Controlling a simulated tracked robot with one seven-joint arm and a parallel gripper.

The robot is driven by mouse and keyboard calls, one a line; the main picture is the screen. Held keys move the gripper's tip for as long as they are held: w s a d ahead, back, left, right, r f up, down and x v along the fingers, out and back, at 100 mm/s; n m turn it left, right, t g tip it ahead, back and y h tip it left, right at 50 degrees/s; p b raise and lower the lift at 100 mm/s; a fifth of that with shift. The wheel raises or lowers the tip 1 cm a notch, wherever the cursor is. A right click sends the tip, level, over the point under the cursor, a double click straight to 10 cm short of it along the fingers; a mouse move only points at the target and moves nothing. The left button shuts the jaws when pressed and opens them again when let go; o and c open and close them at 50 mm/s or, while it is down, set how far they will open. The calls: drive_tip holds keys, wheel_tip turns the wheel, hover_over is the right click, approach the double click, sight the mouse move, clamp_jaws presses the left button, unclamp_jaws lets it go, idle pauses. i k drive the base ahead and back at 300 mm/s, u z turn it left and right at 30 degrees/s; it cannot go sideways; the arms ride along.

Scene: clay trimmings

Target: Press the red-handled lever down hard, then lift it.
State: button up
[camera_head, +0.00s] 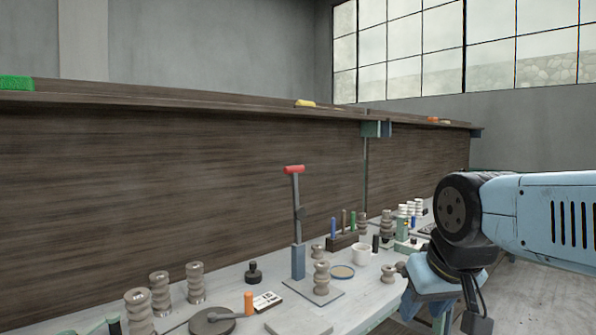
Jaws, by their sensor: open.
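The lever (297,210) stands nearly upright on the workbench, a thin dark grey bar with a red handle (294,169) across its top. Its lower end sits in a blue-grey block (298,262) on a flat plate. A ribbed grey spool-like piece (321,278) stands close in front of the block. My gripper (452,298) hangs at the lower right, at the bench's right edge, well apart from the lever. It is open, and nothing shows between its jaws. My arm hides part of the gripper.
The pale workbench (92,300) holds several ribbed pieces (195,283), a white cup (361,254) and a rack of coloured sticks (341,241). A dark wooden panel (150,185) rises behind the lever. The air above the bench is clear.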

sight(300, 214)
drive_tip(key=i, duration=0.9)
